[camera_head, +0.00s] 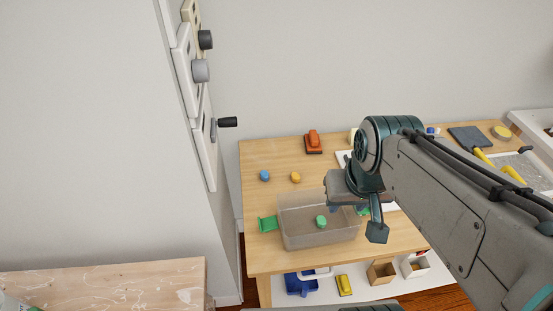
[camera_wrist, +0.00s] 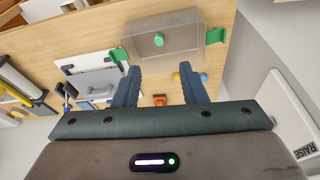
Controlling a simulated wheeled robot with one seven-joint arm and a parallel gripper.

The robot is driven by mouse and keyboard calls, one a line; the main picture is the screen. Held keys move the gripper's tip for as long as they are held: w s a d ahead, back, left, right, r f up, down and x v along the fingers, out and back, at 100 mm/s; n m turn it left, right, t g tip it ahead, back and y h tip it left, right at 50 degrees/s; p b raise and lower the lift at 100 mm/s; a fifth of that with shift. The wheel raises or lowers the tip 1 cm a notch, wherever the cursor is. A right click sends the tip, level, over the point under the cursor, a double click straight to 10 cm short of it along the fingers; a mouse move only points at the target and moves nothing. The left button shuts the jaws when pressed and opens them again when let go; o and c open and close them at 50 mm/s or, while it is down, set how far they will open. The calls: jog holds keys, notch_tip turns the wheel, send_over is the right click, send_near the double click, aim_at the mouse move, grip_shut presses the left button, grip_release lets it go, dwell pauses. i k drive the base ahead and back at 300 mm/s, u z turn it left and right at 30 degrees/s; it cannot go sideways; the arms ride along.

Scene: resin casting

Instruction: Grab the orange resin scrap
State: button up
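The orange resin scrap (camera_head: 296,177) is a small rounded piece lying on the wooden table, behind the clear bin and to the right of a blue piece (camera_head: 265,176). In the wrist view the orange scrap (camera_wrist: 177,76) shows just inside the right finger, further off than the fingertips. My gripper (camera_wrist: 159,68) is open, with nothing between its two blue fingers. In the head view my gripper (camera_head: 348,208) hangs over the right part of the bin, to the right of the scrap and apart from it.
The clear bin (camera_head: 290,237) has green side handles and a green piece (camera_head: 321,222) in the middle. An orange-red tool (camera_head: 313,142) stands behind the scrap. A wall panel with knobs (camera_head: 200,70) is at left.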

aim_at(295, 177)
jog(key=u, duration=0.2)
jog(key=k, duration=0.5)
jog(key=z, duration=2.85)
jog(key=i, duration=0.5)
jog(key=u, duration=3.15)
jog(key=i, duration=0.5)
jog(key=u, duration=0.05)
